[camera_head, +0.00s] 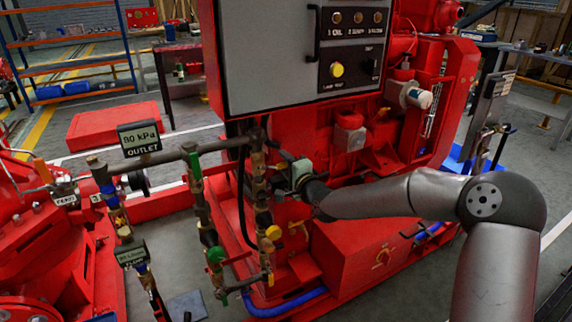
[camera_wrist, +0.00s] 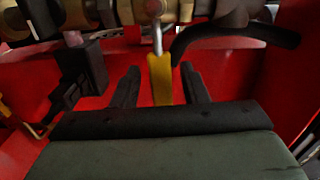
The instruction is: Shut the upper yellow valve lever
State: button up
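The yellow valve lever (camera_wrist: 160,78) is in the middle of the wrist view, on a short metal stem below a brass valve body. It points toward my palm. My gripper (camera_wrist: 160,84) is open, with one dark finger on each side of the lever and a narrow gap to each. In the head view my gripper (camera_head: 281,172) is at the upper part of the vertical brass pipe (camera_head: 257,165). The lever between the fingers cannot be made out there.
A grey control panel (camera_head: 290,60) hangs above my gripper. A second pipe with green-handled valves (camera_head: 215,254) stands to the left. A black hose or bar (camera_wrist: 235,38) lies right of the lever in the wrist view. Red pumpset casing (camera_wrist: 240,75) is close behind.

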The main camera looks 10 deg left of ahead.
jog(key=shift+d, duration=0.1)
jog(key=p+v, duration=0.2)
jog(key=v, duration=1.5)
jog(key=shift+p, duration=0.3)
jog(key=shift+s+f, duration=0.1)
jog(key=shift+s, duration=0.05)
jog(key=s+d+f+n+g+h, duration=0.6)
jog(key=s+d+f+g+h, duration=0.15)
jog(key=d+f+h, duration=0.2)
jog(key=s+d+r+n+g+h, duration=0.1)
jog(key=s+d+n+g, duration=0.1)
jog(key=s, duration=0.9)
jog(key=s+d+r+n+g, duration=0.2)
jog(key=s+d+g, duration=0.3)
jog(key=s, duration=0.6)
jog(key=shift+d+r+h, duration=0.2)
jog(key=shift+d+h, duration=0.15)
jog(key=shift+d, duration=0.15)
